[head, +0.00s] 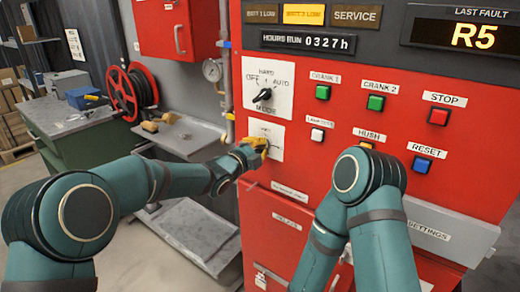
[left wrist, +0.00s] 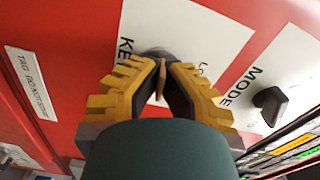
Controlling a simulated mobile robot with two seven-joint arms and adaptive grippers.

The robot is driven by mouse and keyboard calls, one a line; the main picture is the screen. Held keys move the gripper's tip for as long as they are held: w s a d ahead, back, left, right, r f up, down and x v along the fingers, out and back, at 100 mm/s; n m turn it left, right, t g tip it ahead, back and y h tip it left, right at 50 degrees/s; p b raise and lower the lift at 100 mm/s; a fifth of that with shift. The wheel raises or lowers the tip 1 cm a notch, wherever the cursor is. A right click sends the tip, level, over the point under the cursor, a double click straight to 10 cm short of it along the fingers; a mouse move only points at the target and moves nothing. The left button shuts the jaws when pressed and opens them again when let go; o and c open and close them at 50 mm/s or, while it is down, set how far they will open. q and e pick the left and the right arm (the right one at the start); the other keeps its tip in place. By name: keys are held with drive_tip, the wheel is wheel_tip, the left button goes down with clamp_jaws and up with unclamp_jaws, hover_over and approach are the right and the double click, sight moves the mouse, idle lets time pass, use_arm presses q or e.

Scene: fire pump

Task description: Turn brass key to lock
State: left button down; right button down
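The brass key (left wrist: 161,84) shows as a thin tan edge between the fingers in the left wrist view. My left gripper (head: 258,147) is at the white key plate (head: 276,152) below the mode switch. In the left wrist view the yellow and black fingers of my left gripper (left wrist: 162,66) come together at their tips on the key. A dark round lock body (left wrist: 155,52) shows just behind the tips, on the white plate (left wrist: 190,22) with partly covered lettering. The fingers hide most of the key.
The black mode knob (head: 263,95) sits just above my left gripper. Several push buttons, such as the white lamp test (head: 317,135) and blue reset (head: 422,164), lie to the right. A grey shelf (head: 180,135) with a brass-coloured item stands at left. My right forearm is before the panel.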

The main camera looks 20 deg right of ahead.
use_arm(q)
drive_tip(key=n+b, duration=0.1)
drive_tip(key=n, duration=0.2)
drive_tip(key=shift+n, duration=0.3)
drive_tip(key=n, duration=0.4)
drive_tip(key=shift+n, duration=0.3)
drive_tip(key=n, duration=0.4)
drive_tip(key=shift+n, duration=1.8)
drive_tip(key=c, duration=1.2)
unclamp_jaws()
drive_tip(key=shift+o, duration=0.2)
